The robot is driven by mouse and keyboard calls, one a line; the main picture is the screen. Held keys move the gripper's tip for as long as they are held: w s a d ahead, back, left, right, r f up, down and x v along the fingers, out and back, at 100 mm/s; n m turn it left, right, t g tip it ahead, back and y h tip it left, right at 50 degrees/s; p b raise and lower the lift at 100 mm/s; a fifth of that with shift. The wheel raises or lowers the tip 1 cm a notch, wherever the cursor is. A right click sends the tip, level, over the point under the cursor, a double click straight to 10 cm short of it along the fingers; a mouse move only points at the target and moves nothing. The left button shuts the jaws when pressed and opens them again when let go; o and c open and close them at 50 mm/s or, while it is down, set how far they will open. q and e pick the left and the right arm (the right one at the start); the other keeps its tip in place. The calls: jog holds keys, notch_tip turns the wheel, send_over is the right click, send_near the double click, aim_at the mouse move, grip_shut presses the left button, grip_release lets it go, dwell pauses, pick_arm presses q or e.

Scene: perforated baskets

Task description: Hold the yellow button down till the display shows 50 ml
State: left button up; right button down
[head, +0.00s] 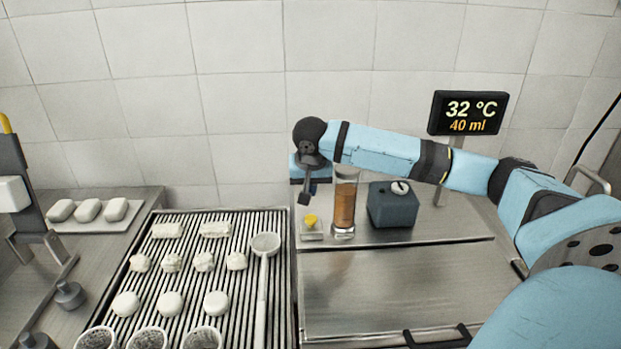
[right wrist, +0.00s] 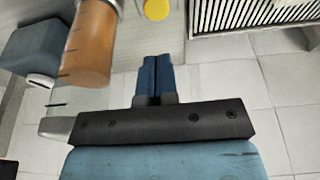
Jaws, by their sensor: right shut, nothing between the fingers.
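The yellow button (head: 311,221) sits on a small pale base beside the cylinder; it also shows at the top of the right wrist view (right wrist: 157,8). The display (head: 467,113) reads 32 °C and 40 ml. My right gripper (head: 304,200) points down just above the button, its fingers closed together and empty in the right wrist view (right wrist: 158,60). A gap shows between fingertips and button, so they look apart. A clear cylinder (head: 345,200) holds amber liquid, and my right arm passes in front of its top. My left gripper is not in view.
A dark blue-grey box (head: 392,207) with a knob stands right of the cylinder. A ribbed grill (head: 190,290) with white pieces and a perforated ladle (head: 265,245) lies left. A grey stand (head: 20,190) is at the far left. The front metal counter (head: 395,285) is clear.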

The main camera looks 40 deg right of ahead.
aim_at(310, 216)
jog(key=x, duration=0.5)
jog(key=s+x, duration=0.1)
jog(key=x, duration=0.1)
jog(key=shift+w+a+f, duration=0.1)
jog(key=shift+a+f, duration=0.2)
jog(key=shift+f, duration=0.05)
